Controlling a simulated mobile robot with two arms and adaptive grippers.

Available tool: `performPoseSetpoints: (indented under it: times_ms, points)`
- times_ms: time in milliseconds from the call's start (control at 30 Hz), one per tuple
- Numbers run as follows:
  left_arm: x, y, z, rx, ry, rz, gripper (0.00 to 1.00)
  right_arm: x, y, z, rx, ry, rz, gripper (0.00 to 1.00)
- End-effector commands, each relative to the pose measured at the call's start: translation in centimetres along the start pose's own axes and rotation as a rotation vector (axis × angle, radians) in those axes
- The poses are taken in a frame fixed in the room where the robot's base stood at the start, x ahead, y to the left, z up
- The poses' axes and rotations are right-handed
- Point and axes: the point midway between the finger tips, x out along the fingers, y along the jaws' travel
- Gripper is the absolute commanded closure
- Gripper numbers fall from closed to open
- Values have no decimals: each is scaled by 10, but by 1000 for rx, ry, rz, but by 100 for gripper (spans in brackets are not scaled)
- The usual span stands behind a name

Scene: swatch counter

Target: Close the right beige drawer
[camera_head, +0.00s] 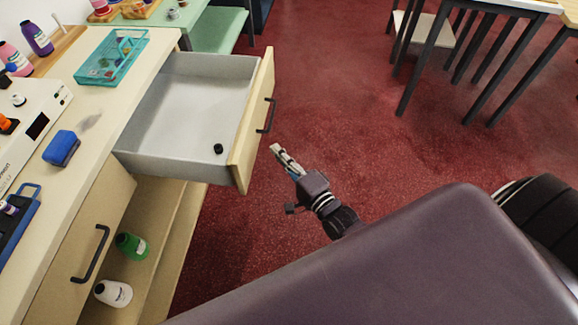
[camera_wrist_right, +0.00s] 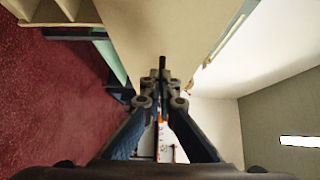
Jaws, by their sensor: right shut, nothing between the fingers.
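The right beige drawer (camera_head: 250,135) is pulled far out from the counter. Its grey inside (camera_head: 180,115) is bare except for a small black round object (camera_head: 218,149). A dark bar handle (camera_head: 267,115) is on its front. My right gripper (camera_head: 275,150) is shut and empty, just outside the drawer front, below and near the handle in the head view. In the right wrist view, my right gripper's closed fingertips (camera_wrist_right: 162,76) point toward a beige panel (camera_wrist_right: 165,35); whether they touch it I cannot tell. My left gripper is not in view.
The counter top (camera_head: 95,115) carries a teal tray (camera_head: 112,57), a blue block (camera_head: 61,148) and bottles. A green bottle (camera_head: 131,246) and a white bottle (camera_head: 113,293) are on the shelf below. Red floor (camera_head: 335,90) is clear right of the drawer. Tables stand at upper right.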

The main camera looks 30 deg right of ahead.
Motion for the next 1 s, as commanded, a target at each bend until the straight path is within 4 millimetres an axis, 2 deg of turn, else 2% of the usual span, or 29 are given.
performPoseSetpoints:
  times_ms: [67, 300, 1000]
  points:
    - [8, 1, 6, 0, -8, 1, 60, 16, 2, 2, 0, 0, -3, 100]
    - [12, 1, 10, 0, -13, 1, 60, 35, 1, 24, 0, 0, 1, 100]
    - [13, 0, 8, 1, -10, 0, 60, 43, 0, 33, -1, -1, 1, 100]
